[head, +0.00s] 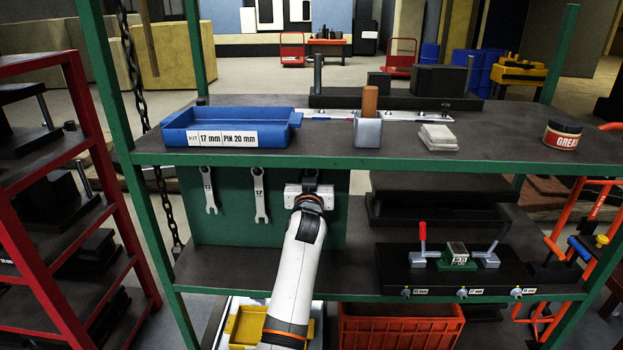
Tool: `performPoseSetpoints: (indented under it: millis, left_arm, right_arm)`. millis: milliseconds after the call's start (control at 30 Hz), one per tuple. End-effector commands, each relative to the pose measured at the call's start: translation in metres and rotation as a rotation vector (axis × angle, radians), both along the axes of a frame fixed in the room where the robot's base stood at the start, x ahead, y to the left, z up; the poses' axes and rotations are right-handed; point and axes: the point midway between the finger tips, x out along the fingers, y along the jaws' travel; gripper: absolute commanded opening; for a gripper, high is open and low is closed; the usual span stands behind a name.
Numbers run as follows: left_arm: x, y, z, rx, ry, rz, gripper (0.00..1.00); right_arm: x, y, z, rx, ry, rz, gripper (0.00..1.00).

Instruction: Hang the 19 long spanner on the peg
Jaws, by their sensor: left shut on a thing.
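My left gripper (310,190) is in front of the green tool board (222,228), right of the hanging spanners. It is shut on what seems to be the 19 long spanner, which the gripper and my arm hide almost entirely. I cannot tell whether that spanner touches a peg, and the peg behind the gripper is hidden. A spanner marked 13 (209,192) hangs at the board's left. A spanner marked 17 (260,196) hangs between it and my gripper. My right gripper is not in view.
The upper shelf (330,155) juts out just above my gripper, with a blue bin (230,128) near its front edge. A black fixture (480,272) with levers stands right of my arm. A green post (160,240) and a chain (160,190) stand left.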

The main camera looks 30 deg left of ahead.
Motion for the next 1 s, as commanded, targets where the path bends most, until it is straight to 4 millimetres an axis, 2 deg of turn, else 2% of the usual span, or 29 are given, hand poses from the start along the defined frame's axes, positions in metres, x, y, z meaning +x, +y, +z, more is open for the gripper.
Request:
performPoseSetpoints:
  millis: [433,467,600,867,1000]
  left_arm:
    - [-0.0001,-0.0003,0.0007,0.001,-0.001,0.0,0.0]
    - [-0.0001,-0.0003,0.0008,0.001,-0.001,0.0,0.36]
    - [-0.0001,-0.0003,0.0006,0.001,-0.001,0.0,0.58]
    - [-0.0003,-0.0005,-0.0005,-0.001,0.001,0.0,0.58]
    - [-0.0077,-0.0052,-0.0022,0.0,0.001,-0.001,0.58]
  right_arm:
    - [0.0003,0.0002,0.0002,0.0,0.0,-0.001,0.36]
    - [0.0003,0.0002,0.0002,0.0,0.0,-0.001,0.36]
    - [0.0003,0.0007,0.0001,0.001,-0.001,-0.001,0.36]
    - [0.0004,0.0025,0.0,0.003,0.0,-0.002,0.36]
    - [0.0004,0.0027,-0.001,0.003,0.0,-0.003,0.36]
